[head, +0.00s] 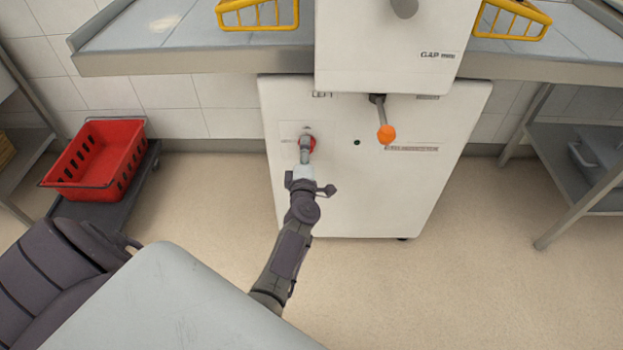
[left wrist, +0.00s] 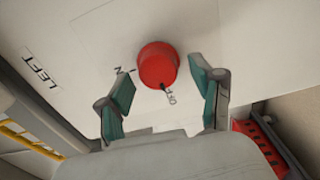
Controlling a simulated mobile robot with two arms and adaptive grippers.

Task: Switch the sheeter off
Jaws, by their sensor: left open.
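The sheeter (head: 425,150) is a white cabinet in the middle of the head view, with a red round knob (head: 311,143) on its front, under the word LEFT. The knob shows larger in the left wrist view (left wrist: 157,65), between labels ending in N and reading OFF (left wrist: 170,96). A dark mark sits at the knob's edge on the OFF side; I cannot tell if it belongs to the knob or panel. My left gripper (head: 305,152) is at the knob. In the wrist view its fingers (left wrist: 161,72) are open, one on each side, apart from it. My right gripper is out of view.
A lever with an orange ball (head: 386,134) sticks out right of the knob. Yellow guards (head: 258,15) stand above the grey conveyor tables (head: 150,62). A red crate (head: 97,155) on a dolly stands left; a steel rack (head: 575,150) stands right. Floor before the cabinet is clear.

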